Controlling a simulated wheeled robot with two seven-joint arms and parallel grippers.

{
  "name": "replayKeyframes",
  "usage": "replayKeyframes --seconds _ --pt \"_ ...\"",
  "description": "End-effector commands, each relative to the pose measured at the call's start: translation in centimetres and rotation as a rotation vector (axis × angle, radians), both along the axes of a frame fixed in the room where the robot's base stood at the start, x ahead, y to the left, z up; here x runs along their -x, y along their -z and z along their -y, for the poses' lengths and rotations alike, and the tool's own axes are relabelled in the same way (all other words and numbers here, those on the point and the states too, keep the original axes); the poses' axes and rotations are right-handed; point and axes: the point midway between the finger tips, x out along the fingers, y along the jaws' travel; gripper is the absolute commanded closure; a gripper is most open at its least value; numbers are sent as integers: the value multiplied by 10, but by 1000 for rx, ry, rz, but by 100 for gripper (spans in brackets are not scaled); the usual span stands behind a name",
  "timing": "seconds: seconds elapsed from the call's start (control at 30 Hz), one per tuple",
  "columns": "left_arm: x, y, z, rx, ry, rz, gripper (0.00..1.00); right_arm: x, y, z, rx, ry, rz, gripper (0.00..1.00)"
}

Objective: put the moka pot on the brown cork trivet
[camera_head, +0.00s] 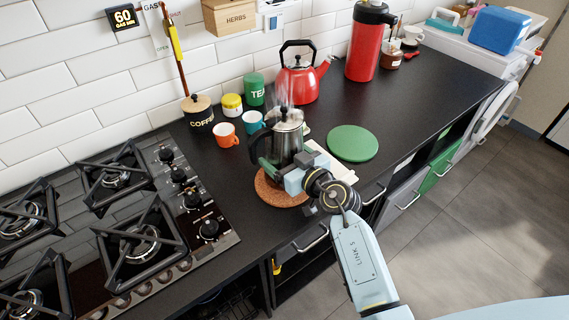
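The silver moka pot (286,127) stands upright, with pale steam above its dark lid knob. It is over the brown cork trivet (268,193), whose front and left rim show. My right gripper (283,162) is at the lower part of the pot, with a finger on either side of it. The wrist hides the pot's base, so I cannot tell whether the pot touches the trivet. I also cannot tell whether the fingers press on the pot or stand slightly apart from it. My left gripper is out of view.
A green round trivet (352,143) lies to the right. Orange (227,135) and teal (252,121) cups, the coffee jar (198,113) and a red kettle (298,82) stand behind. The gas hob (140,235) is at left. The counter around the green trivet is mostly clear.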

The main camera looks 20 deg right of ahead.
Motion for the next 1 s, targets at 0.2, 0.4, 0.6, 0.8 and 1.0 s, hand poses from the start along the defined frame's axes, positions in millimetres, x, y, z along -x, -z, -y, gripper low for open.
replayKeyframes --seconds 0.2,0.4,0.6,0.8,1.0 --pt "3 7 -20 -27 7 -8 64 -1 8 0 -2 2 8 55" --pt "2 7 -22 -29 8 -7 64 -1 9 0 -3 2 6 55" --pt "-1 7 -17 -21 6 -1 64 0 14 0 0 0 0 2" --pt "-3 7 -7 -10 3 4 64 0 14 0 0 0 0 0" --pt "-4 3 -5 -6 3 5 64 9 10 3 -1 2 -2 0"
